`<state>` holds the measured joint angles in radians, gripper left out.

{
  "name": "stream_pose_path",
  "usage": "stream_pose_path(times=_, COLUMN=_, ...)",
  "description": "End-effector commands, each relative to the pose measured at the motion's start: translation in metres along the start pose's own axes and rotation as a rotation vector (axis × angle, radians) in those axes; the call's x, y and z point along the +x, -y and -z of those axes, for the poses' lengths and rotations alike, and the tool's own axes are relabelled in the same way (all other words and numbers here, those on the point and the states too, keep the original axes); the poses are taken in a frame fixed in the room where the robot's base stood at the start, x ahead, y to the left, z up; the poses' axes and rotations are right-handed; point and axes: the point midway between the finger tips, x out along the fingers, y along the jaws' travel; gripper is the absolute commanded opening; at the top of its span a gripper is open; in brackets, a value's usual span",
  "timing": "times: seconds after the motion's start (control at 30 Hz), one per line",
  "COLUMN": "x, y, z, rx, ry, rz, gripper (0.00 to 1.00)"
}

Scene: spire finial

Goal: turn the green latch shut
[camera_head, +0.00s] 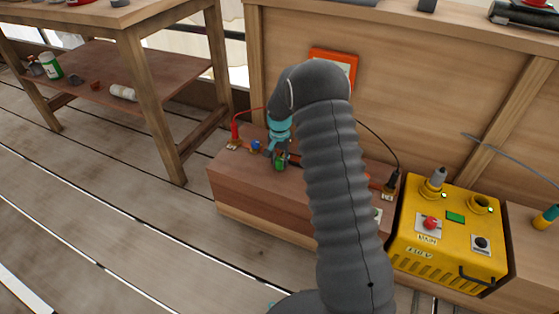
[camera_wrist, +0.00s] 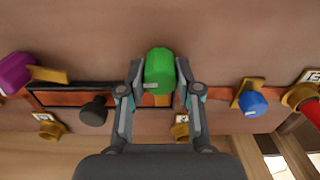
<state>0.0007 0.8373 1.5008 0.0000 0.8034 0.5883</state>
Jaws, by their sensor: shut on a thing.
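The green latch (camera_wrist: 160,68) has a rounded green knob and sits in the middle of the wrist view. My gripper (camera_wrist: 160,84) has one finger on each side of the knob and is shut on it. In the head view, a small part of the green latch (camera_head: 280,164) shows at my gripper (camera_head: 283,154), on top of the wooden box (camera_head: 240,192). My arm hides much of the box top there. A brass plate (camera_wrist: 180,130) shows just below the latch in the wrist view. I cannot tell the latch's exact turn angle.
In the wrist view a blue knob (camera_wrist: 252,103) and red plug (camera_wrist: 306,98) lie right; a black knob (camera_wrist: 93,112) and purple knob (camera_wrist: 15,73) lie left. A yellow power box (camera_head: 450,235) stands right of the wooden box. A wooden bench (camera_head: 130,75) stands left.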

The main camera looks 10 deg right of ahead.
Motion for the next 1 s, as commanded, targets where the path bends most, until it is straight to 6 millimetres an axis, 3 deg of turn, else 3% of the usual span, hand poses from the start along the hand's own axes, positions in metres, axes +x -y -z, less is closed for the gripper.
stream_pose_path(times=0.63, x=0.0003, y=0.0000, z=-0.0001, rx=0.055, ry=0.000, rz=0.000, gripper=0.00)
stream_pose_path(times=0.67, x=0.0003, y=0.0000, z=-0.0001, rx=0.055, ry=0.000, rz=0.000, gripper=0.36)
stream_pose_path(times=0.77, x=0.0002, y=0.0000, z=-0.0001, rx=0.055, ry=0.000, rz=0.000, gripper=0.59)
stream_pose_path(times=1.0, x=0.0001, y=0.0000, z=0.0000, rx=0.055, ry=0.000, rz=0.000, gripper=0.59)
